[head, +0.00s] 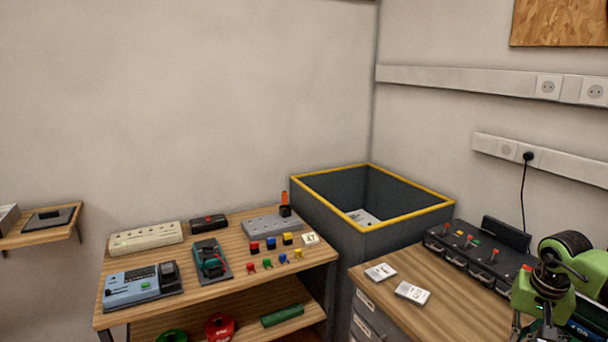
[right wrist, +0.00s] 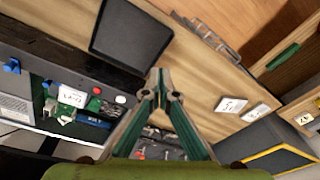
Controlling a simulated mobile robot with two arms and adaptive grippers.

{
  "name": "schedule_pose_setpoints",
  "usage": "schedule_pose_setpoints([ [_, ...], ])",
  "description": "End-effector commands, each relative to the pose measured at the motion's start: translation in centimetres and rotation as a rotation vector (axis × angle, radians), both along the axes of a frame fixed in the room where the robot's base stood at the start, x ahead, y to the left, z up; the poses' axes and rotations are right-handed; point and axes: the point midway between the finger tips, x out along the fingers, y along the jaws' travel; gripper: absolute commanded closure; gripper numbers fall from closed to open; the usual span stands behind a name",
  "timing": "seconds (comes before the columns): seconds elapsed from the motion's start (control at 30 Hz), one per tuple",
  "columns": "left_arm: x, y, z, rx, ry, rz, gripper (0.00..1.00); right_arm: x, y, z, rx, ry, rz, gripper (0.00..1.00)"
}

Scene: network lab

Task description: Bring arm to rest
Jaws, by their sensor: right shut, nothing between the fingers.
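My right arm, green with black joints, comes in at the right edge of the head view. Its gripper hangs low there, partly cut off by the frame's bottom edge. In the right wrist view my right gripper (right wrist: 160,80) is shut, with its fingertips together and nothing between them. It is over the right-hand wooden desk (head: 385,293), seen from above. My left arm and gripper are not in view.
A black case (head: 475,252) with knobs stands on the desk near my right arm. Two white labelled cards (head: 412,293) lie at its left. A grey bin with a yellow rim (head: 412,222) stands behind. A wooden shelf table (head: 225,240) holds tools.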

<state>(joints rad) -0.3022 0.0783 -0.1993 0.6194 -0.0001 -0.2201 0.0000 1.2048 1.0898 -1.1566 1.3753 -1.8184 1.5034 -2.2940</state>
Motion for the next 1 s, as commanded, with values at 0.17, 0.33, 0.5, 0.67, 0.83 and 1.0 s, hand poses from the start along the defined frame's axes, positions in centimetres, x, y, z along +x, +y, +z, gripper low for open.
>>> schedule_pose_setpoints([
  [0.17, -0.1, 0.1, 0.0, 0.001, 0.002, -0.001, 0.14, 0.9, 2.9, -1.7, 0.103, -0.011, -0.065, 1.00],
  [0.33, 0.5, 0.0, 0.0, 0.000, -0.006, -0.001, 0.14, 1.9, 6.9, -3.8, 0.248, -0.014, -0.166, 1.00],
  [0.5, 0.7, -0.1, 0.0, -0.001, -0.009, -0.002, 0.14, 3.1, 12.5, -6.4, 0.468, 0.007, -0.343, 1.00],
  [0.67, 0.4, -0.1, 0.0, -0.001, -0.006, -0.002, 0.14, 4.5, 20.6, -10.1, 0.820, 0.112, -0.703, 1.00],
  [0.83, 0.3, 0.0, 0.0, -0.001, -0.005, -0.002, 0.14, 6.6, 27.1, -15.5, 1.310, 0.419, -1.463, 1.00],
  [1.0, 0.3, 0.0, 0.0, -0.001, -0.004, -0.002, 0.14, 4.9, 25.4, -25.9, 1.610, 0.819, -2.402, 1.00],
])
